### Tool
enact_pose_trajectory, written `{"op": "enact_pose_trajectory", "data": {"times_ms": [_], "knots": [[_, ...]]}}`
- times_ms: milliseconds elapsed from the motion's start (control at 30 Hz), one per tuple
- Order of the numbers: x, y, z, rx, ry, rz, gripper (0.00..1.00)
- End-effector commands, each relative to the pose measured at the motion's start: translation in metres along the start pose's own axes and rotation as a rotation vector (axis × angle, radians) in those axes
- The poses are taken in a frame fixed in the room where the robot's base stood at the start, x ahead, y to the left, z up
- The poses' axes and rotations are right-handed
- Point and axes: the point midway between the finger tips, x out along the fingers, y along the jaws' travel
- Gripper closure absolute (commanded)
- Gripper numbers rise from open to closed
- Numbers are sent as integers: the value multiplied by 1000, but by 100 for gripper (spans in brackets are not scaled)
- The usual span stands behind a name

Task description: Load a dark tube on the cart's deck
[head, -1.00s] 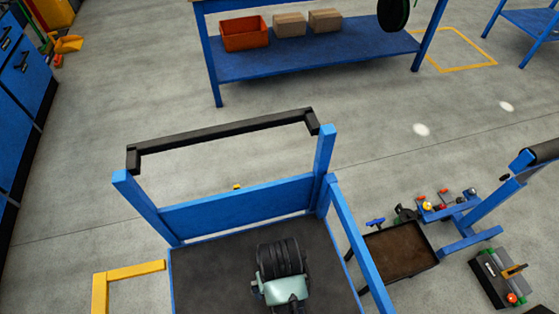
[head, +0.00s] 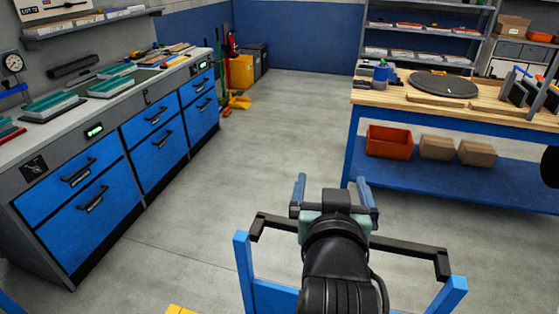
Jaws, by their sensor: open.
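The blue cart (head: 243,262) is below my arm at the bottom of the head view. Its black push handle (head: 411,247) and the tops of its two blue posts show. Its deck is out of the picture. My gripper (head: 331,188) is held out over the handle, pointing away from me. Its two blue-grey fingers are apart with nothing seen between them. I cannot make out a dark tube for certain. A long dark bar (head: 73,66) is at the back of the left bench, and I cannot tell if it is a tube.
A blue-drawered bench (head: 95,185) runs along the left, with teal-topped items on it. A wood-topped table (head: 480,110) stands at the right, with an orange bin (head: 389,142) and cardboard boxes (head: 437,147) on its lower shelf. The floor (head: 262,140) between them is clear.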

Motion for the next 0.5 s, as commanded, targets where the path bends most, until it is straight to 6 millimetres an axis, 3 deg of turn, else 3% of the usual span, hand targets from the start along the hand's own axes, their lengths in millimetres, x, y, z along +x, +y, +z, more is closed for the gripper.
{"op": "enact_pose_trajectory", "data": {"times_ms": [33, 100, 200, 333, 400, 500], "knots": [[-15, -11, -54, 1, 154, -21, 0], [-44, -24, -118, 7, 351, -46, 0], [-96, -37, -193, 24, 609, -79, 0], [-162, -46, -254, 50, 866, -114, 0], [-187, -49, -271, 61, 954, -127, 0], [-208, -50, -284, 71, 1026, -136, 0]]}}
